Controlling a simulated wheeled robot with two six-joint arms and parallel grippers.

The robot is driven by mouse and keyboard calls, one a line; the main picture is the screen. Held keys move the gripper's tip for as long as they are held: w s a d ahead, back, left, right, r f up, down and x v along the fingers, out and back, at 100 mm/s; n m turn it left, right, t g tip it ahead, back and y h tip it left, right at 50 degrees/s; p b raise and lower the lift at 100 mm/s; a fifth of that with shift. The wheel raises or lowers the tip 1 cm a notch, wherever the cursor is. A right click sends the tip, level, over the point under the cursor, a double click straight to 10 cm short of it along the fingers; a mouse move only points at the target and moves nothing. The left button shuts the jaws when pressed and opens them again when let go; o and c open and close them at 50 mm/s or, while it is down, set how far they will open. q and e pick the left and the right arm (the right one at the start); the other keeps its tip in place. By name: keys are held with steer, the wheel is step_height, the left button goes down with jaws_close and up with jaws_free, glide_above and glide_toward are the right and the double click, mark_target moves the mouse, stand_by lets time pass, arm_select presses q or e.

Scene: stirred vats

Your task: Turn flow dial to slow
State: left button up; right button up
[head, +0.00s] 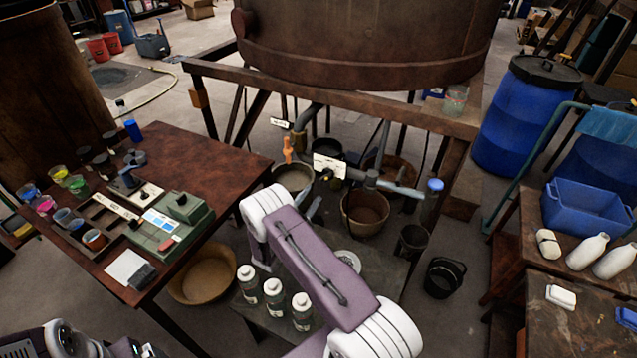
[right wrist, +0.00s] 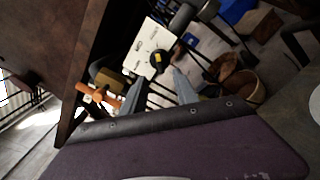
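A white plate (head: 328,165) is on the pipework under the big vat in the head view. In the right wrist view the white plate (right wrist: 148,47) carries a round black dial (right wrist: 157,60) with a yellow mark. The plate's lettering is too small to read. My right gripper (right wrist: 146,86) shows two grey fingers spread apart, with nothing between them, just below the dial in that view. In the head view my right arm reaches up from the bottom and its fingers (head: 313,208) show just below the plate. Of my left arm only links show at the bottom left.
An orange valve handle (head: 287,150) is left of the plate, also in the right wrist view (right wrist: 101,96). A wooden beam (head: 330,98) crosses above the pipes. Buckets (head: 365,211) stand beneath. White bottles (head: 274,297) stand on a low table; a brown table (head: 190,165) is at left.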

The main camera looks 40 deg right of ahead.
mark_target(324, 180)
steer(key=x, duration=0.8)
steer(key=shift+d+r, duration=0.1)
steer(key=shift+d, duration=0.15)
steer(key=shift+c, duration=0.2)
jaws_close()
